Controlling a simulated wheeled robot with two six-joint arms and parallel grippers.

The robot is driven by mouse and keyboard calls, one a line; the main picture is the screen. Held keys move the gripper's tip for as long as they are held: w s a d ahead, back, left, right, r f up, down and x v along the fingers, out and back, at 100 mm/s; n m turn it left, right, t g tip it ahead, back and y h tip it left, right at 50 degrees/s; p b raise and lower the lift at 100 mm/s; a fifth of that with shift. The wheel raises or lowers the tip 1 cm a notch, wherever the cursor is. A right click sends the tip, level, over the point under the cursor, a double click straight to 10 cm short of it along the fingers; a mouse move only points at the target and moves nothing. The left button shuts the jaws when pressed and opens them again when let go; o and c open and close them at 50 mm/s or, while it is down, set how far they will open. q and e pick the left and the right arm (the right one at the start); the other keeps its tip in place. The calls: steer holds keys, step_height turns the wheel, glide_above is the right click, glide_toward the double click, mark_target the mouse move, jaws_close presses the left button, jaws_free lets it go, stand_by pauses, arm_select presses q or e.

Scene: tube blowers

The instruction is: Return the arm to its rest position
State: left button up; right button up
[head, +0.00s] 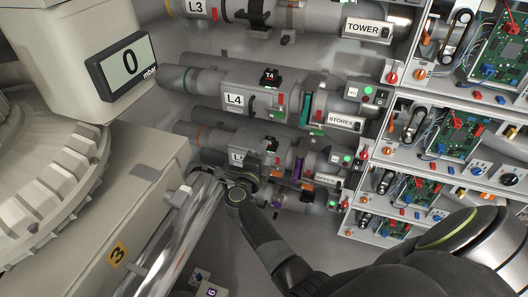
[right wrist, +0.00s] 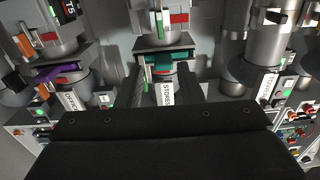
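My right arm comes in from the lower right of the head view and bends up to the L5 pipe unit (head: 240,157). My right gripper (head: 254,168) is at its end, small and dark against that unit, and I cannot make out its fingertips. In the right wrist view a black part of my wrist fills the bottom. Beyond it stand the STORES pipe with its teal slide (right wrist: 168,60), the OFFICE label (right wrist: 70,97) at left and another labelled pipe at right. I see nothing held. My left gripper is not in view.
Pipe line L4 (head: 234,100) and line L3 (head: 196,8) run above the arm. Racks of circuit boards (head: 450,140) stand at the right. A clear tube (head: 175,235) and a grey cabinet with a gauge (head: 129,63) reading 0 are at the left.

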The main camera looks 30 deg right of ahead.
steer(key=s+a+f+n+y+b, duration=0.1)
steer(key=s+f+n+y, duration=0.5)
steer(key=f, duration=0.5)
steer(key=s+a+f+n+y, duration=0.1)
steer(key=s+f+n, duration=0.3)
steer(key=f+n, duration=0.45)
steer(key=s+a+f+n+y+b, duration=0.1)
steer(key=s+f+n+y, duration=0.35)
steer(key=f, duration=0.75)
steer(key=s+d+f+n+g, duration=0.1)
steer(key=s+f, duration=0.5)
steer(key=s, duration=0.6)
steer(key=s+f+n+g, duration=0.4)
steer(key=s+f+g, duration=0.2)
steer(key=s, duration=0.7)
steer(key=s+d+f+n+g+y+b, duration=0.1)
steer(key=s+f+n+g, duration=0.2)
steer(key=s, duration=0.9)
step_height(320, 180, down, 3)
steer(key=shift+s+d+f+g, duration=0.1)
steer(key=shift+s+d+g, duration=0.2)
steer(key=shift+s+d, duration=0.05)
